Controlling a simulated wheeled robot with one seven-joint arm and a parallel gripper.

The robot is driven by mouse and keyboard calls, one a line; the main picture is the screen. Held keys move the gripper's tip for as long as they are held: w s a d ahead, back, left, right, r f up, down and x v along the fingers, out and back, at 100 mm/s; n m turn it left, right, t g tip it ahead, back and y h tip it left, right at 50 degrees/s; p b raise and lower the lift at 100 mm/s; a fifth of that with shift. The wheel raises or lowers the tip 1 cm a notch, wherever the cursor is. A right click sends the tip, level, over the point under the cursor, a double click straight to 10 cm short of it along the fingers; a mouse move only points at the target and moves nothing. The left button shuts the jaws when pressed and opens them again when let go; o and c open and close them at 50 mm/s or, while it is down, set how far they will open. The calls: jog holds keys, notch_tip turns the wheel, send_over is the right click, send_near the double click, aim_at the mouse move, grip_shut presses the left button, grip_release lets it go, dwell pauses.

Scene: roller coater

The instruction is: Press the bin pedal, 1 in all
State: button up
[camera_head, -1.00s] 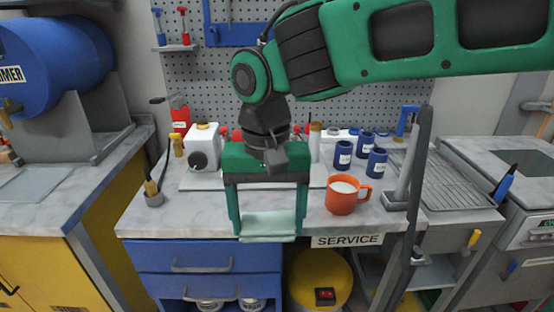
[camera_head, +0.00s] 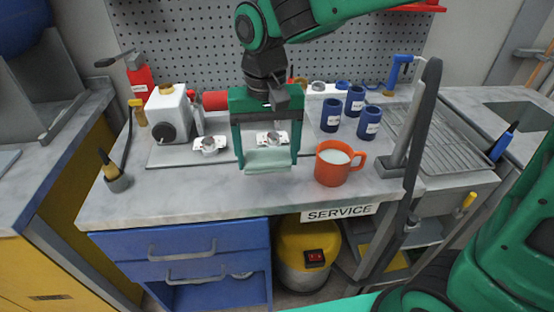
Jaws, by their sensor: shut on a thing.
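A yellow drum (camera_head: 305,240) stands on the floor under the bench, below the SERVICE label. A black box with red marks (camera_head: 314,257) is on its front. I cannot tell whether this drum is the bin, and no pedal is clearly visible. My gripper (camera_head: 268,158) is shut on a pale green folded cloth (camera_head: 268,162), in front of the bench's back part. It is left of the orange mug and well above the drum. The drum's top is hidden by the bench.
An orange mug (camera_head: 334,165) with pale liquid stands on the bench top (camera_head: 200,195). Blue cups (camera_head: 331,117) stand behind it. Blue drawers (camera_head: 185,255) are left of the drum. A dark upright bar (camera_head: 412,165) rises on the right.

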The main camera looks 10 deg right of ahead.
aim_at(280, 146)
jog(key=w+d+f, duration=0.3)
jog(key=shift+w+d, duration=0.15)
jog(key=shift+w, duration=0.05)
jog(key=shift+f, duration=2)
jog(key=o, duration=1)
